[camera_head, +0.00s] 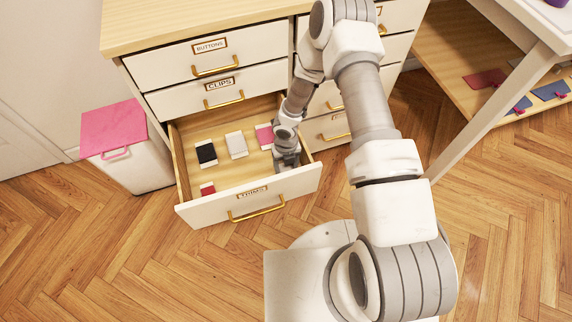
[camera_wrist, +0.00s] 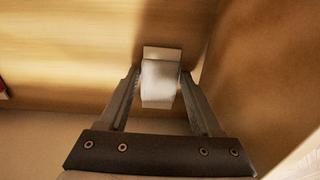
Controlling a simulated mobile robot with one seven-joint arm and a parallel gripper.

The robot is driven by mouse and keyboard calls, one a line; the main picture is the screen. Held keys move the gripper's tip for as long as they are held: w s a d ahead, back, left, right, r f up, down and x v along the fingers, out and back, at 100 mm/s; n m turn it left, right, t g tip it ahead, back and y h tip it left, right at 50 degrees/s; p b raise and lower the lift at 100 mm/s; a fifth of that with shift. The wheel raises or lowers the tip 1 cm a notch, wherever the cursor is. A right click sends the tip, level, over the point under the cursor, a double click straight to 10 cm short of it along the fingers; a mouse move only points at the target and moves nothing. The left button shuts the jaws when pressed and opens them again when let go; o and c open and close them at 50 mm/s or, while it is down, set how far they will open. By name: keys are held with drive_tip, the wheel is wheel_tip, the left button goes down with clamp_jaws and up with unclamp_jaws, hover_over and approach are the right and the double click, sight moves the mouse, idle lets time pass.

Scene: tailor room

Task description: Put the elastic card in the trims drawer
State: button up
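The trims drawer (camera_head: 251,203) is pulled out, its label reading TRIMS. My gripper (camera_head: 287,160) is down inside it, near the right wall. In the wrist view, my gripper (camera_wrist: 160,78) has its two fingers along both sides of a pale card wound with white band (camera_wrist: 160,82), which looks like the elastic card. The fingers appear closed on its edges. The card is over the drawer's wooden floor (camera_wrist: 70,60), close to a side wall. Whether it touches the floor is hard to tell. In the head view my gripper hides the card.
In the drawer lie a black card (camera_head: 206,153), a white card (camera_head: 236,145), a pink card (camera_head: 264,136) and a red card (camera_head: 207,188). The closed clips drawer (camera_head: 215,92) is above. A pink-lidded bin (camera_head: 114,128) stands at left. The drawer's front middle is clear.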

drive_tip(key=shift+o, duration=1.3)
drive_tip(key=shift+r, duration=0.1)
